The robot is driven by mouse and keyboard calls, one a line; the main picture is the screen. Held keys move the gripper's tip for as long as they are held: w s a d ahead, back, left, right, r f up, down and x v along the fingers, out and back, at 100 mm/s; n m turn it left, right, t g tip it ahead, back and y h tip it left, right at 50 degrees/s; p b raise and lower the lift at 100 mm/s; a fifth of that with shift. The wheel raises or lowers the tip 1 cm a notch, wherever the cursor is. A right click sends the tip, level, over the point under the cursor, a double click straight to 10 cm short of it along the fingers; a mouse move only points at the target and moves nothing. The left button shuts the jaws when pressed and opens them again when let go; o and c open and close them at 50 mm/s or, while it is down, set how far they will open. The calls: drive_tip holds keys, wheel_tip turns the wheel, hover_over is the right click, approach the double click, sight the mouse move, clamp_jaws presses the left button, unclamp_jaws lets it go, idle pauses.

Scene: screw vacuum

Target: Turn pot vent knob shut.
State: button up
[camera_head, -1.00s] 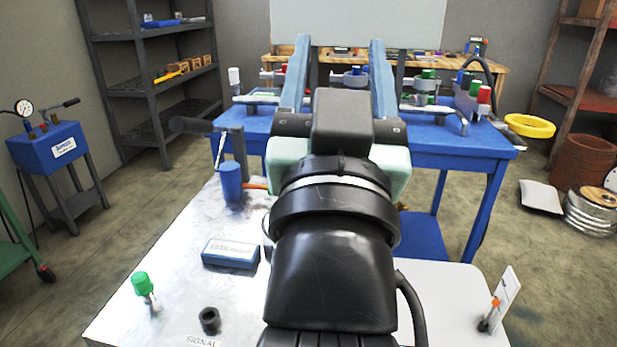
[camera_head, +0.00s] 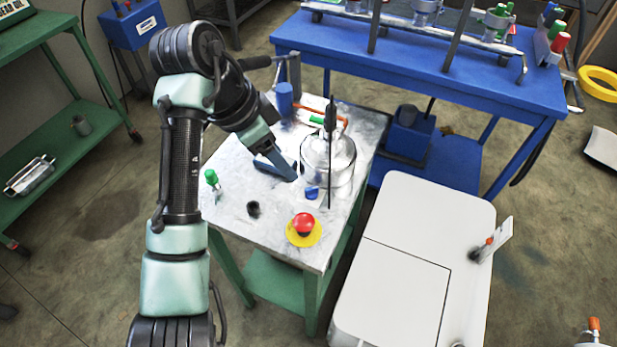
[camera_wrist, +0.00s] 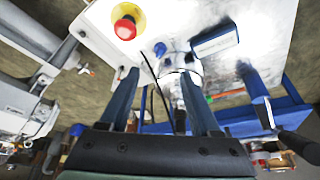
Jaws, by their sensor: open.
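A shiny metal pot (camera_head: 340,165) stands on the metal-topped table (camera_head: 232,180), behind a thin dark upright rod or panel edge. A blue knob (camera_head: 312,192) sits low at its front left, and a green knob (camera_head: 316,120) sits near its top. I cannot tell which is the vent knob. My gripper (camera_head: 285,170) is open and empty, left of the pot in the head view. In the wrist view the fingers of my gripper (camera_wrist: 159,76) are wide apart, with the blue knob (camera_wrist: 160,49) beyond them and the pot (camera_wrist: 184,62) partly hidden by the right finger.
A red stop button (camera_head: 303,224) on a yellow base is at the table's front. A green-capped knob (camera_head: 211,177) and a black ring (camera_head: 253,209) are at the left. A white cabinet (camera_head: 410,260) stands right.

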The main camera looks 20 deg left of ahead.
sight(308, 190)
drive_tip(key=b+x, duration=0.3)
drive_tip(key=x, duration=0.9)
drive_tip(key=shift+w+d+f, duration=0.15)
drive_tip(key=shift+w+f, duration=0.05)
drive_tip(key=shift+f, duration=0.1)
clamp_jaws()
